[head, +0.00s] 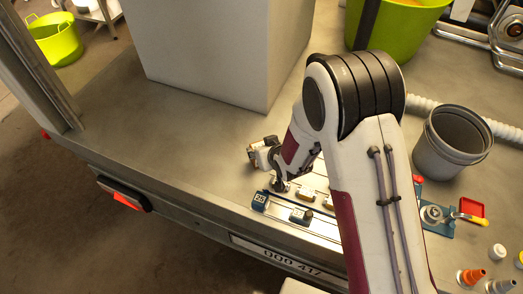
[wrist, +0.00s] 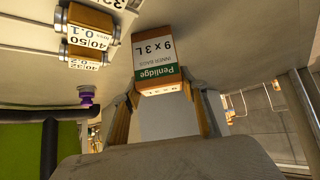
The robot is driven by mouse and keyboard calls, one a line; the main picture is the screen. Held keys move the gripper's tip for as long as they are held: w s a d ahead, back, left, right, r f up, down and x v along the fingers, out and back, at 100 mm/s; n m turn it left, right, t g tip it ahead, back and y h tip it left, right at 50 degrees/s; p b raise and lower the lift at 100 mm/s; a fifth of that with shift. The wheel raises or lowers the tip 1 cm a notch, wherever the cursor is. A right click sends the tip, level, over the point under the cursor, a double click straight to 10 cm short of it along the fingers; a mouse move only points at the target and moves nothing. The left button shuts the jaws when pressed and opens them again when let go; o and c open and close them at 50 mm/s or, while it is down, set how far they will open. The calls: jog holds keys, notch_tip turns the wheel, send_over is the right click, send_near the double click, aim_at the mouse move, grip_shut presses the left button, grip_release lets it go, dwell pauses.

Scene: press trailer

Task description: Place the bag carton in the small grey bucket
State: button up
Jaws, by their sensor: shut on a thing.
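The bag carton (wrist: 158,52) is a small brown, white and green box with printed labels, held at the fingertips of my gripper (wrist: 160,93) in the wrist view. In the head view the carton (head: 254,152) shows small at the end of my arm, and my gripper (head: 268,152) is partly hidden by my wrist. It is near the front edge of the grey bed, left of the arm. The small grey bucket (head: 435,158) stands upright on the bed to the right of my arm, well apart from the carton. Its visible inside looks empty.
A big white box (head: 205,45) stands behind the gripper. Blue-ended rails with small fittings (head: 300,215) lie just below it. A green tub (head: 415,25), white hose (head: 425,103), red tray (head: 472,208) and orange cone (head: 470,277) are on the right. The bed's left part is clear.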

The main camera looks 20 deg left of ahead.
jog(key=shift+r, duration=0.1)
jog(key=shift+r, duration=4.9)
jog(key=w+d+r+m+t+h, duration=0.1)
jog(key=w+d+r+m, duration=0.15)
jog(key=w+d, duration=1.1)
jog(key=w+d+r+m+h, duration=0.1)
jog(key=w+d+r, duration=0.3)
jog(key=w+d, duration=0.9)
jog(key=d+r, duration=0.3)
jog(key=d, duration=1)
jog(key=d+r, duration=0.3)
jog(key=d, duration=1.1)
jog(key=shift+d+m+t+h, duration=0.15)
jog(key=shift+m+t+h, duration=0.25)
jog(key=shift+m, duration=0.05)
jog(key=shift+w, duration=0.15)
